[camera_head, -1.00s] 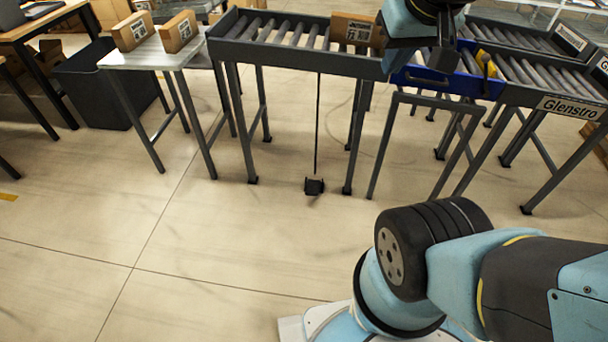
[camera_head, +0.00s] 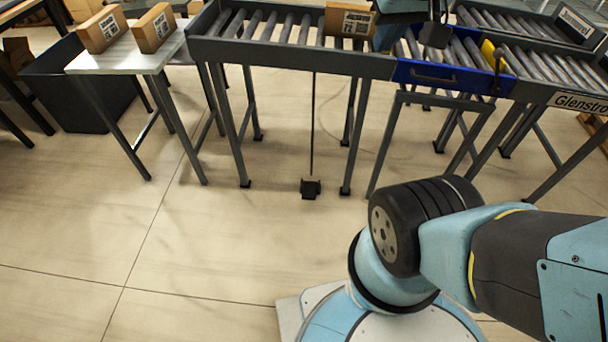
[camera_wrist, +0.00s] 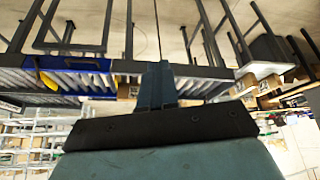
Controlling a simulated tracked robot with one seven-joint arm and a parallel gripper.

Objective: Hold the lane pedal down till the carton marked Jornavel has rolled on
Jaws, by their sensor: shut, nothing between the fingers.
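The lane pedal (camera_head: 311,188) is a small black block on the floor under the roller lane (camera_head: 290,55), with a thin dark rod rising from it to the lane. A brown carton (camera_head: 347,21) with a white label stands on the rollers near the lane's right end; its print is too small to read. My gripper (camera_wrist: 158,68) is shut and empty in the wrist view, high up and well apart from the pedal. In the head view my arm's end hangs at the top edge, right of the carton and partly over the rollers.
A blue section with a handle (camera_head: 434,77) and a yellow part (camera_head: 489,52) joins the lane to branches on the right. One branch sign (camera_head: 580,103) reads "Glenstro". Two cartons (camera_head: 101,29) (camera_head: 154,28) stand on a side table (camera_head: 119,58). Floor before the pedal is clear.

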